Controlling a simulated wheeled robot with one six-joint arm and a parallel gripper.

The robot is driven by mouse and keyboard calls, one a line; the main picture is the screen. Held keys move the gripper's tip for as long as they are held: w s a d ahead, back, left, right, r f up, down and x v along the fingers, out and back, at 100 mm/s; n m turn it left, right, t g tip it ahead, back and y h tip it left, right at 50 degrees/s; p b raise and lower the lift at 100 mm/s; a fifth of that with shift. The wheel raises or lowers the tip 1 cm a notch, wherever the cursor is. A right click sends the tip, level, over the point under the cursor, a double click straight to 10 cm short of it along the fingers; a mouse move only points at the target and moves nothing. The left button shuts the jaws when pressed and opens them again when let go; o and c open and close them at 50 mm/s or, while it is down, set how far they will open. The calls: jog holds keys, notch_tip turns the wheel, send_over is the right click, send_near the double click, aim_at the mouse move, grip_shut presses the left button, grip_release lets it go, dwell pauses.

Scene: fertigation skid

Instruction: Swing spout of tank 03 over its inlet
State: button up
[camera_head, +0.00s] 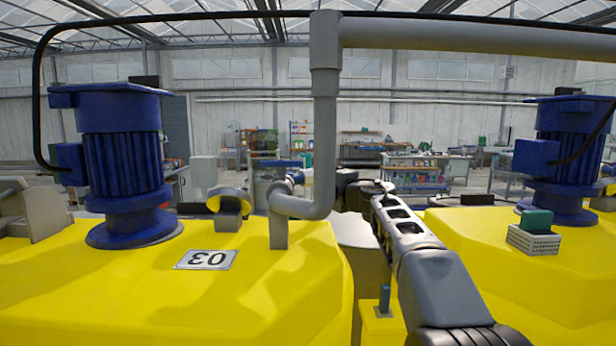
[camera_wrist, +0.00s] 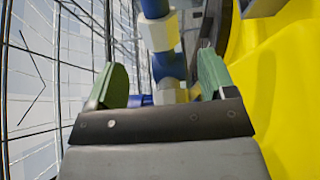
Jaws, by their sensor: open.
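Tank 03 (camera_head: 290,290) is the yellow tank at left in the head view, with an upside-down 03 plate (camera_head: 206,260). A grey pipe (camera_head: 325,140) comes down over it, bends left and ends at the tank top. A short yellow-and-grey round fitting (camera_head: 228,205) stands left of it; I cannot tell whether it is the inlet. My gripper (camera_wrist: 162,62) is open, its green fingers apart in the wrist view. A blue pipe with white fittings (camera_wrist: 158,30) lies ahead between them; I cannot tell whether it is the spout. In the head view my gripper's end is largely hidden around the grey pipe.
A blue motor (camera_head: 122,150) stands on tank 03 at left. Another blue motor (camera_head: 565,150) and a small green-and-white box (camera_head: 533,235) stand on the yellow tank at right. My arm reaches through the gap between the tanks.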

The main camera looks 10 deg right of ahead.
aim_at(312, 180)
jog(key=p+x, duration=0.3)
jog(key=x, duration=0.6)
jog(key=shift+w, duration=0.1)
